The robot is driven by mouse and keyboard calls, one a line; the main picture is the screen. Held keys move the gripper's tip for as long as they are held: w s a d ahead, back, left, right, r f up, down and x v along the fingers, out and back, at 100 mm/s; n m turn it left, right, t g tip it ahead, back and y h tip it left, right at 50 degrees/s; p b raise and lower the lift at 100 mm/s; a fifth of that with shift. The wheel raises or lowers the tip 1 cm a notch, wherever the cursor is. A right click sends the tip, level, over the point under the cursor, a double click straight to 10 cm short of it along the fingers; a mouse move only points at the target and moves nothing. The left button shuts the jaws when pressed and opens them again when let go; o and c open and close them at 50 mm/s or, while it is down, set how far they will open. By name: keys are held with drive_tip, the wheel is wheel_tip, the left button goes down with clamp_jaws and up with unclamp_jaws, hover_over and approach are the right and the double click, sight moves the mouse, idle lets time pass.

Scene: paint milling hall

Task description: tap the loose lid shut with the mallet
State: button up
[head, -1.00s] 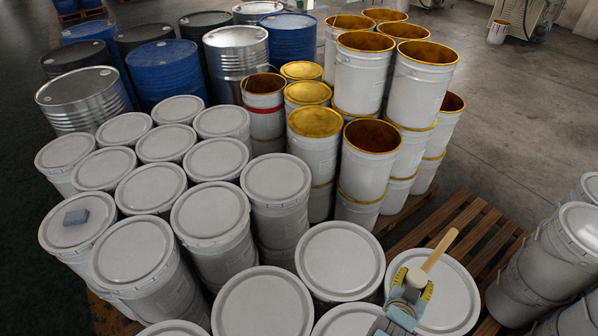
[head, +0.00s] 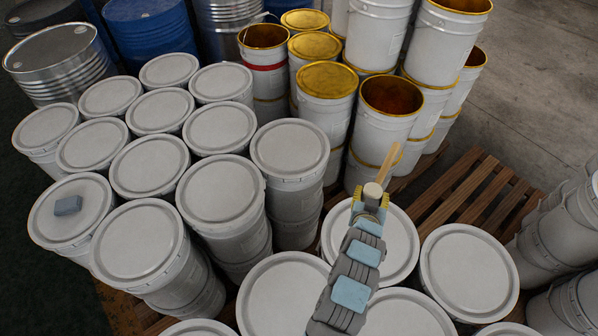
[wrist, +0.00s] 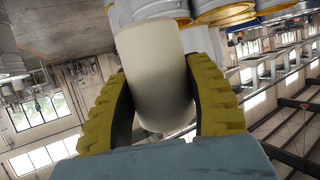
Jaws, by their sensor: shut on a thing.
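My gripper (head: 370,198) is shut on the mallet (head: 373,189). The mallet's pale, rounded head also fills the space between my yellow ribbed fingers in the wrist view (wrist: 155,75). Its wooden handle (head: 388,162) sticks out away from me, up and to the right in the head view. The mallet shows in front of the far part of a white pail lid (head: 395,245); I cannot tell its height above it. Many white lidded pails stand around, among them a tall one (head: 290,148) left of the mallet. I cannot tell which lid is loose.
A grey-blue block (head: 67,205) lies on a lid at the left. Open pails with gold insides (head: 392,97) stand stacked just beyond the mallet. Blue and steel drums (head: 150,35) stand at the back. A wooden pallet (head: 468,195) has bare slats at the right.

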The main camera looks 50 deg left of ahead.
drive_tip(key=s+a+f+n+g+y+b, duration=0.1)
drive_tip(key=s+a+n+g+y+b, duration=0.15)
drive_tip(key=s+a, duration=0.6)
drive_tip(key=s+a+f+n+g+y+b, duration=0.15)
drive_tip(key=s+a+n+g, duration=0.35)
drive_tip(key=a, duration=0.7)
drive_tip(key=s+a+f+n+g+y+b, duration=0.1)
drive_tip(key=s+a+n+y+b, duration=0.15)
drive_tip(key=s+a, duration=0.7)
drive_tip(key=shift+m, duration=0.3)
drive_tip(key=shift+w+a+f+b, duration=0.2)
drive_tip(key=shift+f+b, duration=0.45)
drive_tip(key=shift+f, duration=0.55)
drive_tip(key=shift+w+a+f+b, duration=0.2)
drive_tip(key=shift+f+b, duration=0.4)
drive_tip(key=shift+f, duration=0.6)
drive_tip(key=shift+w+a+f+b, duration=0.2)
drive_tip(key=shift+f+b, duration=0.45)
drive_tip(key=shift+f, duration=0.55)
wheel_tip(320, 180, up, 5)
drive_tip(key=shift+f+p, duration=0.2)
drive_tip(key=shift+p, duration=0.55)
drive_tip(key=shift+f, duration=0.1)
